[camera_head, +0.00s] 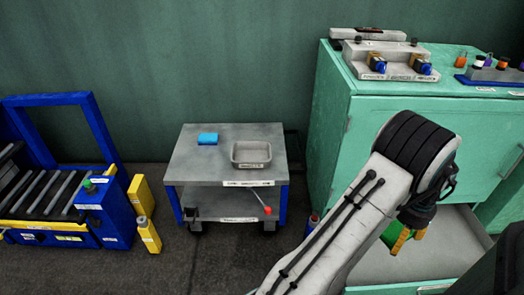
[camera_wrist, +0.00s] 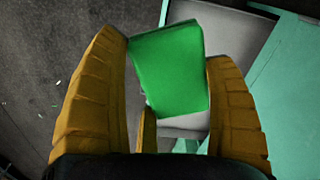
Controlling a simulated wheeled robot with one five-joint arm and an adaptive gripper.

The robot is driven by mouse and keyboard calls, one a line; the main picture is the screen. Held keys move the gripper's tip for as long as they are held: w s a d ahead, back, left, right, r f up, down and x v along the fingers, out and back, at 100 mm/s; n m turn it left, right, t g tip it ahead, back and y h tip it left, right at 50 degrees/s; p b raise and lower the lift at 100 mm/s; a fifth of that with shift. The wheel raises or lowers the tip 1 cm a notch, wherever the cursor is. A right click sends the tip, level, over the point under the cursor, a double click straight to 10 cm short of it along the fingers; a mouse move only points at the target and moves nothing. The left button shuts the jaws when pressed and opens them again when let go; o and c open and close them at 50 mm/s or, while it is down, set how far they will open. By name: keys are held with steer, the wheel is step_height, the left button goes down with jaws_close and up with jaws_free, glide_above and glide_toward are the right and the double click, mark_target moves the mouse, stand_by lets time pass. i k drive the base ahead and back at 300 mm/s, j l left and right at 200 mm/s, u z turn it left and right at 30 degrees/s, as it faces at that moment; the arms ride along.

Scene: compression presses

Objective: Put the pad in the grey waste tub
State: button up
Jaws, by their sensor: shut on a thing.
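My gripper (camera_wrist: 170,70) is shut on a green pad (camera_wrist: 168,65), which sits between its yellow fingers in the wrist view. In the head view, my gripper (camera_head: 404,240) is low at the right, and part of the green pad (camera_head: 391,232) shows beside it; my arm hides some of it. The grey waste tub (camera_head: 251,166) stands on top of a grey cart (camera_head: 200,172), to the left of my gripper. Its inside looks empty.
A green cabinet (camera_head: 335,130) with devices on top stands at the right, with a pale surface (camera_head: 450,245) low in front. A blue and yellow machine (camera_head: 75,215) stands at the left.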

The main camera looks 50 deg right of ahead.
mark_target(251, 159)
steer(key=i+l+u, duration=0.4)
steer(key=u, duration=0.15)
steer(key=i+l+u, duration=0.1)
steer(key=l+u, duration=0.2)
steer(key=l, duration=0.15)
steer(key=i+l+u, duration=0.1)
steer(key=l+u, duration=0.15)
steer(key=l, duration=0.1)
